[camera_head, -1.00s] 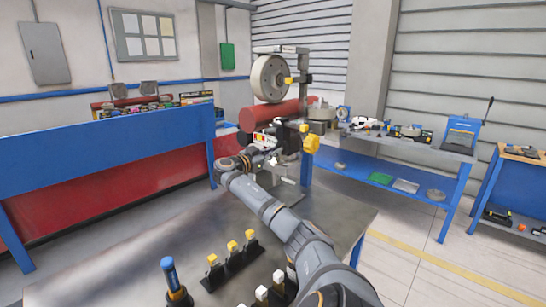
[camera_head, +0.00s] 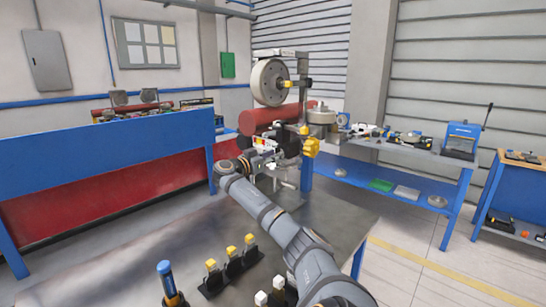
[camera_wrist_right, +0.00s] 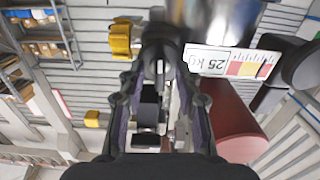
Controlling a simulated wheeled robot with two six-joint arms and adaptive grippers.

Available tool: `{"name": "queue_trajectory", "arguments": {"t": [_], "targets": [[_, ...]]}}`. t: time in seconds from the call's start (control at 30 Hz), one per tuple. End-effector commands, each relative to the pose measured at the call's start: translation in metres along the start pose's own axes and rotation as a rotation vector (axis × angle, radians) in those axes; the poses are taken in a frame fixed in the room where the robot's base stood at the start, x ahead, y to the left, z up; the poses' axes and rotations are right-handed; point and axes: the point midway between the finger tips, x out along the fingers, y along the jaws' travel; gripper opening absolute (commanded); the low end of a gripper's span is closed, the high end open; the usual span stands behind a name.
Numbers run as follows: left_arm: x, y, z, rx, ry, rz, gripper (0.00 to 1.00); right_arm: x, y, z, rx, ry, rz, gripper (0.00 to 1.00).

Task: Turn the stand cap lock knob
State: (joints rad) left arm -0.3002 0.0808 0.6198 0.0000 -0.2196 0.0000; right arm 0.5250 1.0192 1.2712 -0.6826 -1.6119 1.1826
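A stand (camera_head: 303,70) with a large grey wheel (camera_head: 269,82) rises behind the near table. A big yellow lobed knob (camera_head: 311,147) is on its right side, with a small yellow knob (camera_head: 304,130) just above. Which one is the cap lock knob I cannot tell. My right gripper (camera_head: 274,162) is left of and below the big knob, apart from it. In the right wrist view the big knob (camera_wrist_right: 121,39) is beyond and left of the fingertips (camera_wrist_right: 161,78). The fingers are spread, with dark stand parts beyond their gap. My left gripper is not in view.
A red cylinder (camera_head: 272,118) lies behind the gripper. A "25 kg" label (camera_wrist_right: 230,63) is close right of the fingertips. Yellow-topped pieces (camera_head: 232,258) and a blue-handled tool (camera_head: 167,281) stand at the near table's front. The table's left part is clear.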

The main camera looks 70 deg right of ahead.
Motion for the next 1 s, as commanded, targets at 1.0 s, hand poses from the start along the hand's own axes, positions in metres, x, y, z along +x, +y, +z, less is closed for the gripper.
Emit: {"name": "queue_trajectory", "arguments": {"t": [1.0], "targets": [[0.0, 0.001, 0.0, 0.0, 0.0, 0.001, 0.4, -0.12, 0.0, 0.0, 0.0, 0.0, 0.0, 0.34]]}}
